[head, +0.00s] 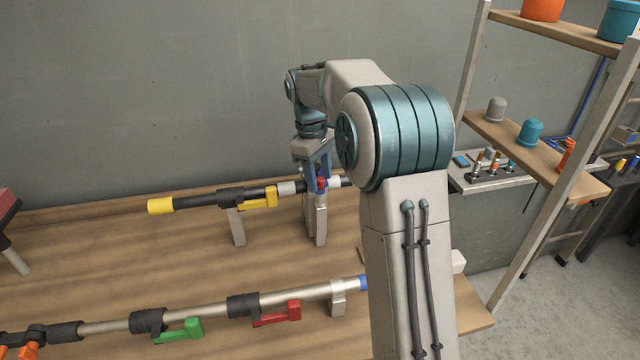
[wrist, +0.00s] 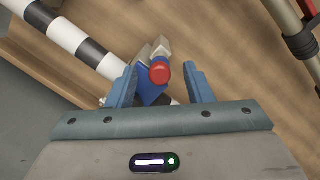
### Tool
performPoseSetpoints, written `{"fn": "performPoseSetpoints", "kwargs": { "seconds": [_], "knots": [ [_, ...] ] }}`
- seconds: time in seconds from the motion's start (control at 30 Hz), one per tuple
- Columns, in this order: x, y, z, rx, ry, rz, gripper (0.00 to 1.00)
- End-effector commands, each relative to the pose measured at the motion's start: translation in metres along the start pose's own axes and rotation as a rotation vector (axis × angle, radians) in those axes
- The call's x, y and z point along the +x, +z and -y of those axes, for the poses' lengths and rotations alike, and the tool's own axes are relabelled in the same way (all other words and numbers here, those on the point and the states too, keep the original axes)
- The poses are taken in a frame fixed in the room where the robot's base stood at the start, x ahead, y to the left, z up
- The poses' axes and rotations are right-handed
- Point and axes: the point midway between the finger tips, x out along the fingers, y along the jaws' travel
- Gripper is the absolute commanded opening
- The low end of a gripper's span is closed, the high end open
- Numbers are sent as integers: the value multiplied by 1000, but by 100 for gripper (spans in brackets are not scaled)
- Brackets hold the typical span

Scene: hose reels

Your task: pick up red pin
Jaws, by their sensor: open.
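The red pin (wrist: 160,73) shows its round red end in the wrist view, in front of a blue part (wrist: 152,97) beside a black and white striped pole (wrist: 62,38). In the head view the red pin (head: 321,184) is a small red spot at the rear pole. My gripper (wrist: 159,67) is open, with one blue finger on each side of the pin. Gaps show between the pin and both fingers. In the head view my gripper (head: 318,170) points down over the rear pole and partly hides this spot. I cannot tell how deep the fingers reach.
The rear pole has a yellow end (head: 160,205) and a yellow lever (head: 264,197). A front pole (head: 210,312) carries a green lever (head: 180,330) and a red lever (head: 278,315). Bare wooden bench (head: 110,255) lies between them. A shelf rack (head: 520,150) stands at the right.

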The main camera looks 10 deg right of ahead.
Motion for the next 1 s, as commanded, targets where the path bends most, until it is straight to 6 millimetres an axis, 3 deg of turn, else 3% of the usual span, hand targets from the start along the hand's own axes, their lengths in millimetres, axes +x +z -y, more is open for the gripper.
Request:
{"fn": "performPoseSetpoints", "kwargs": {
  "seconds": [0.1, 0.27, 0.67, 1.0],
  "knots": [
    [0, 0, 0, 0, 0, 0, 44],
    [0, 0, 0, 0, 0, 0, 0],
    [-4, 0, 0, 0, 1, 0, 0],
    [-44, 12, 2, 2, 3, -3, 0]
  ]
}}
